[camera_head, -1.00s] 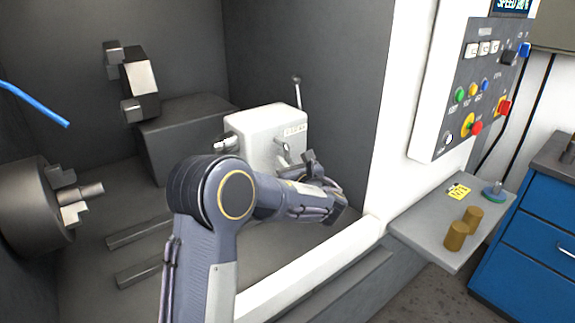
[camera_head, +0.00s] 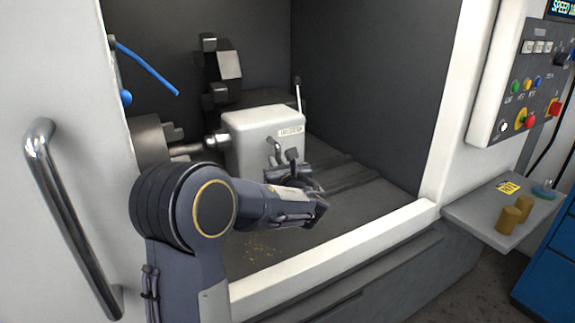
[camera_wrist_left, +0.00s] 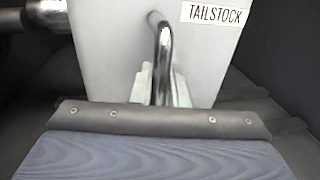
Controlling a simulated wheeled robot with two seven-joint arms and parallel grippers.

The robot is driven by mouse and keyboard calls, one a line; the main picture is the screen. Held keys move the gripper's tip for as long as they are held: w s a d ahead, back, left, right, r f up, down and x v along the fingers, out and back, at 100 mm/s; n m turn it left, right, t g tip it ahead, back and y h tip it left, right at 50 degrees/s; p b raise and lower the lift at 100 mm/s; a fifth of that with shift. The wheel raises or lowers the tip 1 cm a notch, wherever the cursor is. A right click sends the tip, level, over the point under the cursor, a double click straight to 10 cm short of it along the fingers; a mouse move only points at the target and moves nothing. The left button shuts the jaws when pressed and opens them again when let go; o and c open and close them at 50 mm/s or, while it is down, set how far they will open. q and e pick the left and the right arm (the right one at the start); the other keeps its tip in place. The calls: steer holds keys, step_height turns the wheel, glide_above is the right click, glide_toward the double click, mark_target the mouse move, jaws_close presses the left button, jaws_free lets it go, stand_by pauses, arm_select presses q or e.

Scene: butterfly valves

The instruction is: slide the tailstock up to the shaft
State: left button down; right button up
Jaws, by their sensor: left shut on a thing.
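The tailstock (camera_head: 258,138) is a white block with a label, standing on the lathe bed. Its metal tip (camera_head: 216,143) points left at the end of the grey shaft (camera_head: 187,149), which sticks out of the chuck (camera_head: 149,140). The tip and shaft end look very close; I cannot tell whether they touch. My left gripper (camera_head: 279,158) is at the tailstock's front, shut on its curved metal handle (camera_head: 274,146). The left wrist view shows the handle (camera_wrist_left: 164,45) between the pale fingers of the gripper (camera_wrist_left: 160,88), below the TAILSTOCK label. My right gripper is not in view.
Bed rails (camera_head: 345,176) lie bare to the right of the tailstock. A dark tool turret (camera_head: 222,70) stands behind it. A white sill (camera_head: 345,255) runs along the front, and a door handle (camera_head: 70,215) is at left. A shelf (camera_head: 485,222) holds two brass-coloured cylinders.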

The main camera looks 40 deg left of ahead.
arm_select(q)
steer(key=shift+s+a, duration=0.15)
steer(key=shift+s, duration=0.25)
steer(key=c, duration=1.5)
jaws_free()
steer(key=v, duration=0.7)
steer(key=shift+s+d, duration=0.25)
steer(key=shift+d, duration=0.1)
